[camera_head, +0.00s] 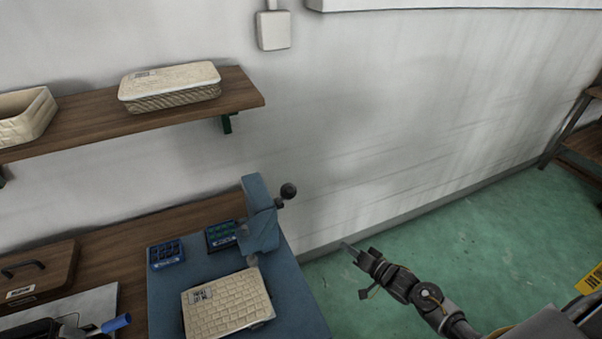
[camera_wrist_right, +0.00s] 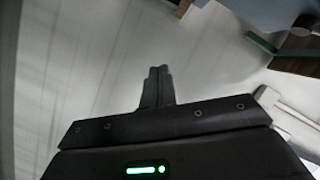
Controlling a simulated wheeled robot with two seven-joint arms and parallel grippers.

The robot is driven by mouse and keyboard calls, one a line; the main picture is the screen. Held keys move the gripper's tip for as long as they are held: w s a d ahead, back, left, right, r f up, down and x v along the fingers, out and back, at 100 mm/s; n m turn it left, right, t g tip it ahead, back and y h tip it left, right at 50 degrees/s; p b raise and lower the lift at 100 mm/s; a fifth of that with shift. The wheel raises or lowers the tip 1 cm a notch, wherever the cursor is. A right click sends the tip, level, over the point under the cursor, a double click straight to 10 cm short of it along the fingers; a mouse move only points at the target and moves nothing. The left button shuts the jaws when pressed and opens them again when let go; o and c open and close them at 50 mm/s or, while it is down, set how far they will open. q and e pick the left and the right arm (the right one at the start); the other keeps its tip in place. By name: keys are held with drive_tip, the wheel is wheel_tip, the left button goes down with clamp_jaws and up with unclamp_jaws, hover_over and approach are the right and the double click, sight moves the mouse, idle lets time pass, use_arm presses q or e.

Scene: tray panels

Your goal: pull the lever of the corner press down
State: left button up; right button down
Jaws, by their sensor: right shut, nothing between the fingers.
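The corner press (camera_head: 262,215) is a blue-grey column at the back right corner of a blue bench top. Its lever ends in a black ball knob (camera_head: 288,191), which sticks out to the right of the press's upper part and stands raised. My right gripper (camera_head: 346,247) is right of the press and lower in the picture, over the green floor and near the wall, apart from the lever. In the right wrist view its fingers (camera_wrist_right: 159,72) are together with nothing between them. The lever cannot be made out in that view. My left gripper is not in view.
A woven beige panel (camera_head: 228,303) lies on the blue bench top (camera_head: 168,298). Two small blue trays, one on the left (camera_head: 166,254), sit behind it. A wooden shelf (camera_head: 245,91) with a woven box (camera_head: 170,87) hangs above. The space right of the press is free.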

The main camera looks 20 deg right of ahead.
sight(283, 197)
drive_tip(key=a+r+y, duration=0.2)
drive_tip(key=r+y, duration=0.1)
drive_tip(key=r, duration=0.7)
drive_tip(key=s+a+r+n+y+p, duration=0.1)
drive_tip(key=r+y, duration=0.3)
drive_tip(key=r, duration=0.6)
drive_tip(key=s+a+r+n+g+y+p, duration=0.1)
drive_tip(key=a+r+y, duration=0.2)
drive_tip(key=r, duration=0.7)
drive_tip(key=shift+a+r+y, duration=0.25)
drive_tip(key=shift+a+y, duration=0.05)
drive_tip(key=shift+y, duration=0.2)
drive_tip(key=shift+w, duration=0.1)
drive_tip(key=w+a+r+p, duration=0.1)
drive_tip(key=w+a+p, duration=0.1)
drive_tip(key=a+p, duration=0.4)
drive_tip(key=a, duration=0.3)
drive_tip(key=shift+w+r, duration=0.3)
drive_tip(key=shift+w, duration=0.05)
